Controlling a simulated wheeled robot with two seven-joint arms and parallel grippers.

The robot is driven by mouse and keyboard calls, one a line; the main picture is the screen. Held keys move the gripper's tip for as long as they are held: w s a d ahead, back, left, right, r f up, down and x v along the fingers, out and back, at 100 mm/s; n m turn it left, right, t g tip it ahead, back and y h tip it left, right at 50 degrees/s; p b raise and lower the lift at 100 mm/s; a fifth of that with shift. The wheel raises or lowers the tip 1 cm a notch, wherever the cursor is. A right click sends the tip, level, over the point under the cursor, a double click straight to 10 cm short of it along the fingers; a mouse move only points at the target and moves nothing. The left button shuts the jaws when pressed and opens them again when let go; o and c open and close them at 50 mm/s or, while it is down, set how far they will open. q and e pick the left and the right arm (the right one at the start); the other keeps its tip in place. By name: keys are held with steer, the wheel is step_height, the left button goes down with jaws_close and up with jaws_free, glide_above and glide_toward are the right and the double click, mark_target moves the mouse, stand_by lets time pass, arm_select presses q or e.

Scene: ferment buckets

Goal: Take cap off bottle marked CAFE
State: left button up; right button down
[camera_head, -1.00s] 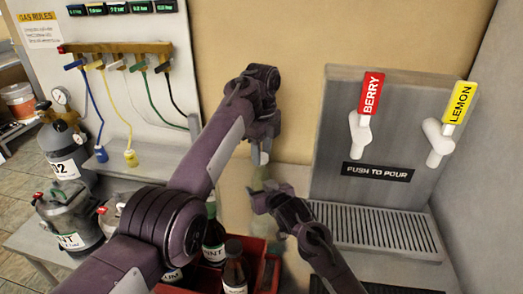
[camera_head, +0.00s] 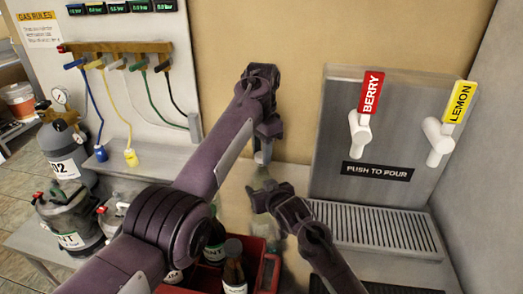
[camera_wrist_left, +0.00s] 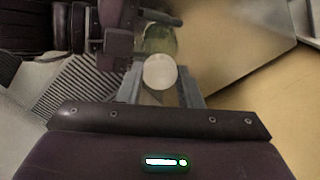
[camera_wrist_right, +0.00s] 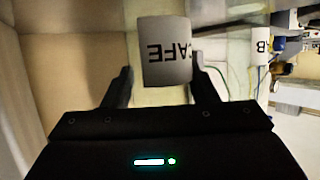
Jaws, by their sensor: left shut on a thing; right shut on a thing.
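The bottle marked CAFE (camera_head: 262,179) is pale green and see-through, held in the air in front of the tan wall. Its white label (camera_wrist_right: 170,52) reads CAFE, upside down in the right wrist view. My right gripper (camera_head: 256,198) is shut on the bottle's body. My left gripper (camera_head: 262,157) is above it, shut on the round whitish cap (camera_wrist_left: 160,72). In the left wrist view the green bottle body (camera_wrist_left: 160,40) shows just beyond the cap. I cannot tell whether the cap still touches the bottle's neck.
A red crate (camera_head: 268,270) with dark bottles (camera_head: 234,272) stands below the grippers. A drink dispenser with BERRY (camera_head: 371,93) and LEMON (camera_head: 459,102) taps and a drip grate (camera_head: 375,228) is on the right. Metal kegs (camera_head: 68,222) stand at left.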

arm_select(q)
steer(key=o, duration=1.1)
steer(key=shift+c, duration=0.2)
steer(key=shift+r, duration=0.1)
step_height(320, 180, up, 4)
steer(key=shift+r, duration=0.15)
steer(key=shift+c, duration=0.3)
step_height(320, 180, up, 3)
steer(key=m, duration=0.4)
steer(key=shift+a+r, duration=0.1)
steer(key=shift+m, duration=0.3)
steer(key=shift+f, duration=3.9)
